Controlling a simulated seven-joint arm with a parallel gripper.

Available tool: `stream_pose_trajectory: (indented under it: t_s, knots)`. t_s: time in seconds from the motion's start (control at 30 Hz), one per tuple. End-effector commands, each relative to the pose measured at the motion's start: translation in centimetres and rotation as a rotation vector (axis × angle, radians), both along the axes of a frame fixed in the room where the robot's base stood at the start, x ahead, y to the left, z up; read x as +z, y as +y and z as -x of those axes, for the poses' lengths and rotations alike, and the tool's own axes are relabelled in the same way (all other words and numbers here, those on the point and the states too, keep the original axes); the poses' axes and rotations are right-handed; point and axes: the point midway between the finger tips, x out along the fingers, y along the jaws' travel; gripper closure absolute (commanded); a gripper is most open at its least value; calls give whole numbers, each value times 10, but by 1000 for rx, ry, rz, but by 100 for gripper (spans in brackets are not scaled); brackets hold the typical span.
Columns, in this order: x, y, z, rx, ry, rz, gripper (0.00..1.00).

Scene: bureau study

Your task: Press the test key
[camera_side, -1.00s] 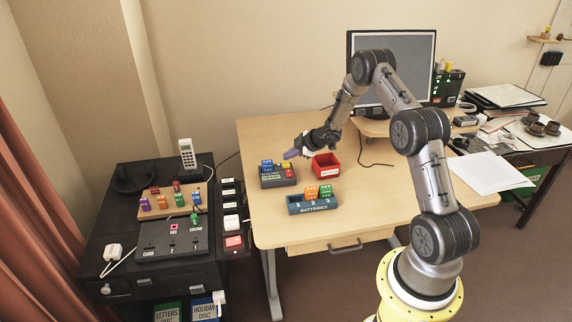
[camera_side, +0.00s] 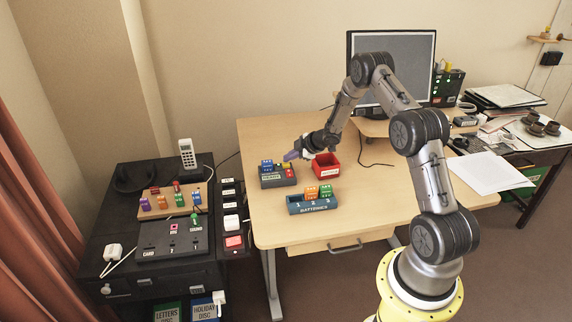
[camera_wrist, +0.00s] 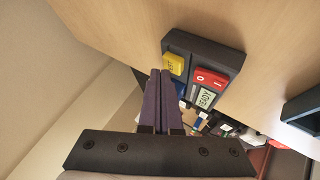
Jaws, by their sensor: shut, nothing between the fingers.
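The tester (camera_side: 278,182) is a dark grey box on the left part of the desk. The wrist view shows its yellow key (camera_wrist: 173,63), with dark lettering that looks like TEST. A red rocker switch marked O and I (camera_wrist: 210,78) and a small display reading READY (camera_wrist: 206,98) are beside it. A blue block (camera_side: 267,164) sits at the tester's left. My gripper (camera_side: 289,155) is shut and empty, its purple fingers pointing at the tester. In the wrist view the fingertips (camera_wrist: 160,72) appear just left of the yellow key; I cannot tell whether they touch it.
A red bin (camera_side: 326,167) stands right of the tester, close under my gripper. A blue battery holder (camera_side: 311,206) with orange and green batteries is nearer the front. A monitor (camera_side: 408,60) stands behind. The front of the desk is clear.

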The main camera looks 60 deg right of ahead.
Motion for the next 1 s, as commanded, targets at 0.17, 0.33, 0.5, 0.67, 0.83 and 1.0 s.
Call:
stream_pose_trajectory:
  t_s: [0.17, 0.33, 0.5, 0.67, 0.83, 1.0]
  knots:
    - [0, 0, 0, 0, 0, 0, 100]
    - [-1, 0, 0, 0, 0, 0, 100]
    - [-3, 0, 0, 0, 0, 0, 100]
    - [-4, 0, 0, 1, 1, -1, 100]
    - [-6, 0, 0, 0, 0, 0, 100]
    - [-8, 0, 0, 0, 0, 0, 100]
